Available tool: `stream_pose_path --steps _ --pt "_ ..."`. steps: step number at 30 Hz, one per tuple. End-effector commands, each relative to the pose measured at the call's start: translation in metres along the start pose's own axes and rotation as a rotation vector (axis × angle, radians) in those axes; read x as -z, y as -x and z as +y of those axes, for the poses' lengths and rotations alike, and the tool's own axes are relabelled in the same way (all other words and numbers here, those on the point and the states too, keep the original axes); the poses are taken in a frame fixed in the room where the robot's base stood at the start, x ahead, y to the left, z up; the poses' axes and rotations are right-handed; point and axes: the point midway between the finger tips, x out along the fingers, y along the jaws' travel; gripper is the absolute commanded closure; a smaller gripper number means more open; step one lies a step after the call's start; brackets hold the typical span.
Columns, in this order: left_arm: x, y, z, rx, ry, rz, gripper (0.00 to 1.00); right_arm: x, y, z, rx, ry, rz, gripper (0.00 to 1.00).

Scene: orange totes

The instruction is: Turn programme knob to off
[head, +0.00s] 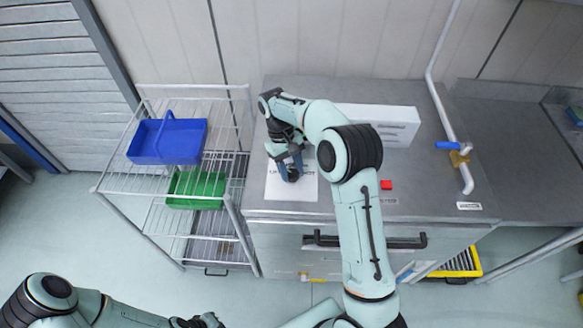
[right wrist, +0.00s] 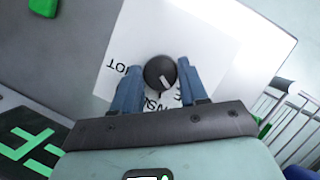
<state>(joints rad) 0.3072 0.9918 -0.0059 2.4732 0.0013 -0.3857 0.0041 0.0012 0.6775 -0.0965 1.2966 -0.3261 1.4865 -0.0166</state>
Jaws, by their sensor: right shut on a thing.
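The programme knob (right wrist: 160,72) is round and dark with a white pointer mark, which slants to the lower right in the right wrist view. It sits on a white label sheet (right wrist: 112,82) with black lettering, upside down in that view and partly covered by the fingers. My right gripper (right wrist: 158,88) is shut on the knob, one blue finger on each side. In the head view the right gripper (head: 290,168) reaches down over the label sheet (head: 302,188). My left arm is at the lower left, with its gripper end (head: 200,321) cut by the frame edge.
A grey worktop (head: 435,190) carries a white box (head: 397,128), a red button (head: 386,185) and a pipe with a blue-handled valve (head: 449,145). A wire rack (head: 150,190) on the left holds a blue tote (head: 150,142) and a green tote (head: 186,187). A yellow crate (head: 468,263) stands below.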

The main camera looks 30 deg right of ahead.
Motion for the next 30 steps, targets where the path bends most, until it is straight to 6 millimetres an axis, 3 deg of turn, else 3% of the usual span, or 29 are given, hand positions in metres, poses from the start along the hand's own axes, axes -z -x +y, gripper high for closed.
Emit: stream_pose_path --steps 12,27,28,30 --pt "0.0001 0.0001 0.0 0.0 0.0 0.0 1.0 0.0003 0.0005 -0.0013 -0.064 0.153 0.003 0.87" --pt "0.0 0.0 0.0 0.0 0.0 0.0 1.0 -0.0001 -0.0004 -0.0015 -0.07 0.17 0.0 0.87" --pt "0.0 0.0 0.0 0.0 0.0 0.0 1.0 -0.0002 -0.0004 -0.0015 -0.07 0.17 0.0 0.5" --pt "0.0 0.0 0.0 0.0 0.0 0.0 1.0 -0.0002 -0.0005 -0.0015 -0.07 0.169 -0.001 0.33"
